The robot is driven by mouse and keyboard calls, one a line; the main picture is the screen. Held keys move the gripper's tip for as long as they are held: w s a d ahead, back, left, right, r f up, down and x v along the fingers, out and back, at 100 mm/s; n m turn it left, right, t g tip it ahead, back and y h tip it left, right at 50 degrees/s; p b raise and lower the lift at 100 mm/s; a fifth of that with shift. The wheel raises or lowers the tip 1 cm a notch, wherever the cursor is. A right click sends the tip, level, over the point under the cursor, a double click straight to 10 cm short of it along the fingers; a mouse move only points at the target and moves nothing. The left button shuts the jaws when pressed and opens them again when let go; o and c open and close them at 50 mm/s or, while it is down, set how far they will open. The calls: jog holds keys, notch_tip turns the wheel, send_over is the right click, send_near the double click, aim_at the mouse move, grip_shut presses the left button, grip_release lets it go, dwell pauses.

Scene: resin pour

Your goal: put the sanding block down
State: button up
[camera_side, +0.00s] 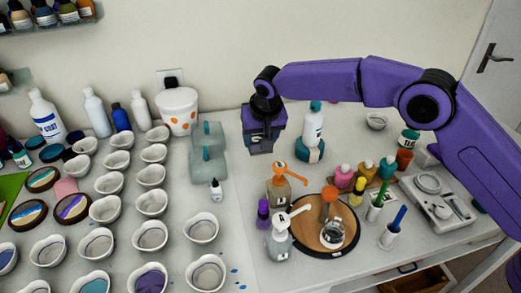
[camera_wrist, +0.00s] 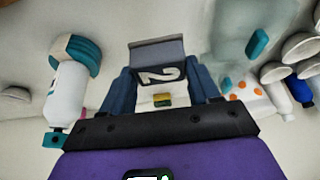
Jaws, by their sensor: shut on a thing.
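My gripper (camera_side: 262,137) is upright above the back of the white table, left of the white bottle. In the wrist view its two dark blue fingers (camera_wrist: 160,88) are shut on a grey block, which I take to be the sanding block (camera_wrist: 157,50). A dark panel with a pale "2" shows between the fingers. In the side view only the block's lower part (camera_side: 261,148) shows beneath the fingers. I cannot tell whether it touches the table. A small yellow and green patch lies between the fingers in the wrist view; what it is I cannot tell.
A white bottle (camera_side: 313,125) stands by a teal rounded thing (camera_side: 309,151) to the right. Pump bottles (camera_side: 279,184) and a round wooden board (camera_side: 345,240) are in front. Clear table lies in front of the gripper.

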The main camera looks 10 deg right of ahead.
notch_tip(320, 180, up, 10)
jog(key=d+r, duration=0.2)
jog(key=d, duration=1.8)
jog(key=s+d+f, duration=0.1)
jog(key=s+d, duration=0.3)
jog(key=d, duration=0.3)
jog(key=s+d+f, duration=0.1)
jog(key=s+d, duration=0.3)
jog(key=d, duration=0.3)
jog(key=w+f, duration=0.4)
jog(key=w+a+f, duration=0.1)
jog(key=w+f, duration=0.4)
jog(key=w+a+f, duration=0.1)
jog(key=w+f, duration=0.3)
jog(key=f, duration=0.1)
jog(key=shift+w+f, duration=0.15)
jog(key=shift+w, duration=0.15)
jog(key=shift+w+f, duration=0.15)
jog(key=shift+f, duration=1.6)
